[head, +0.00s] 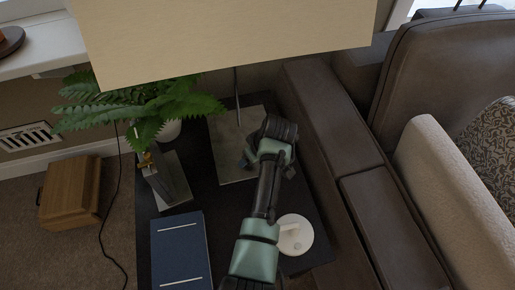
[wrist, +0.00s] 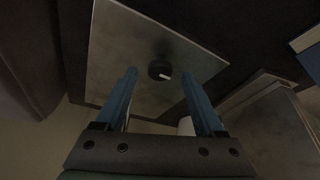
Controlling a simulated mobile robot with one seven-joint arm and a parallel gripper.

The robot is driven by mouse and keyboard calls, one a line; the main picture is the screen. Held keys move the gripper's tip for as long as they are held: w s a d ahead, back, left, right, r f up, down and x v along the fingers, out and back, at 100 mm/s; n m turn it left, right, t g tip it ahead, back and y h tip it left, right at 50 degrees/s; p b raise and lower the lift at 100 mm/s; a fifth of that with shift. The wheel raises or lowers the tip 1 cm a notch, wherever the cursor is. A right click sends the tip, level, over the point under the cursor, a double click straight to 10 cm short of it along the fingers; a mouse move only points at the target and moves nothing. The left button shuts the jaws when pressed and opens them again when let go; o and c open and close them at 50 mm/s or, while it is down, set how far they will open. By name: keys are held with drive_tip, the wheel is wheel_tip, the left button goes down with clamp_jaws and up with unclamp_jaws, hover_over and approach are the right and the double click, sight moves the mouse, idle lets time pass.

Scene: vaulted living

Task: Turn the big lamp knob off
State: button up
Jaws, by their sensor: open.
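The big lamp has a wide cream shade (head: 225,40), a thin dark pole (head: 237,96) and a square stone-like base plate (head: 228,150) on the dark side table. The base plate (wrist: 105,62) also fills the upper middle of the wrist view. On it is a small round black knob (wrist: 158,70) with a pale mark. My gripper (wrist: 159,73) is open, its two blue fingers apart, with the knob appearing between the fingertips in the picture. I cannot tell how far above the knob the tips are. In the head view my wrist hides the knob.
A blue book (head: 180,252), a fern (head: 140,100), a gold-and-grey bookend-like object (head: 165,180) and a white disc (head: 294,236) share the table (head: 212,200). The brown sofa arm (head: 330,110) stands close on the right. A wooden box (head: 70,193) is on the floor.

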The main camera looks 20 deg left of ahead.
drive_tip(key=p+v, duration=0.3)
drive_tip(key=v, duration=0.8)
drive_tip(key=shift+r, duration=0.35)
drive_tip(key=shift+s, duration=0.1)
